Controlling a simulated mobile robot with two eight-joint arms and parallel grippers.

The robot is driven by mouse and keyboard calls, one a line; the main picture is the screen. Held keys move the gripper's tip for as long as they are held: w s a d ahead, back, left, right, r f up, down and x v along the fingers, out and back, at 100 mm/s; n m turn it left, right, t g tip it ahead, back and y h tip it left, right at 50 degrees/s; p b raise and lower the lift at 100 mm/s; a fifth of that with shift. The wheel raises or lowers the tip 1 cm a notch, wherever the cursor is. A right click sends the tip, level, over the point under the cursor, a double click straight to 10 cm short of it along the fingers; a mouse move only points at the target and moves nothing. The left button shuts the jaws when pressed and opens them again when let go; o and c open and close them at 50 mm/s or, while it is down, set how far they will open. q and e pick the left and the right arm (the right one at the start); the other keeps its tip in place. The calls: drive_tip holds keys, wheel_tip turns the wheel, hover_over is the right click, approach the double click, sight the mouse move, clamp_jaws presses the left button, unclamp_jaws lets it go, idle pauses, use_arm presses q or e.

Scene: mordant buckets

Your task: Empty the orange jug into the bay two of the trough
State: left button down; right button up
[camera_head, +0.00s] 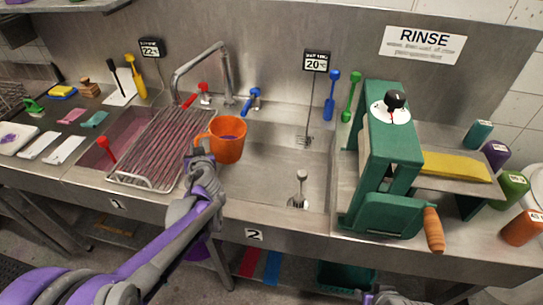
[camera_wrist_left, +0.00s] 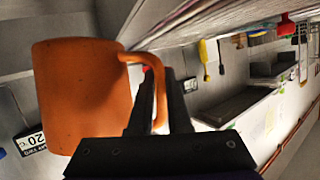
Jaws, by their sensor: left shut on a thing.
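The orange jug (camera_head: 229,143) is held up over the left part of bay two (camera_head: 265,170) of the trough, close to the rack's right edge. A grey part of mine at the bottom edge may be my right gripper (camera_head: 384,297).
A wire rack (camera_head: 160,145) covers much of bay one, which holds pinkish liquid (camera_head: 95,157). A tap (camera_head: 205,60) arches behind. A green wringer (camera_head: 385,160) with a wooden handle (camera_head: 433,230) stands right of bay two. The basin's middle is open.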

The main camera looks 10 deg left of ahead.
sight(223, 140)
use_arm(q)
drive_tip(key=d+m+y+b, duration=0.1)
drive_tip(key=d+m+b, duration=0.1)
drive_tip(key=d, duration=0.1)
drive_tip(key=d+m+t+y+b, duration=0.1)
drive_tip(key=shift+w+d+f+m+y, duration=0.15)
drive_tip(key=shift+w+d+m+y, duration=0.1)
drive_tip(key=shift+d+m+y, duration=0.05)
drive_tip(key=shift+w+d, duration=0.1)
idle(0.4)
drive_tip(key=shift+d+m+y+b, duration=0.2)
drive_tip(key=shift+m+y+b, duration=0.1)
drive_tip(key=shift+w+d+r+m+t+b, duration=0.1)
drive_tip(key=shift+d+r+m+t+b, duration=0.2)
drive_tip(key=shift+d+r+m, duration=0.15)
drive_tip(key=shift+d+r+m+t+y, duration=0.15)
drive_tip(key=shift+d+r+m+y, duration=0.15)
drive_tip(key=shift+r, duration=0.2)
drive_tip(key=shift+d+r+m+t+y, duration=0.15)
drive_tip(key=shift+r+m+y, duration=0.2)
drive_tip(key=shift+r, duration=0.1)
idle(0.3)
drive_tip(key=shift+w+d+r+m+t+y, duration=0.1)
drive_tip(key=shift+d+r+m+t+y, duration=0.1)
drive_tip(key=shift+d+r+m, duration=0.25)
drive_tip(key=shift+w+d+r+m+t+y, duration=0.1)
drive_tip(key=shift+d+r+m+t, duration=0.2)
drive_tip(key=shift+r, duration=0.25)
idle(0.4)
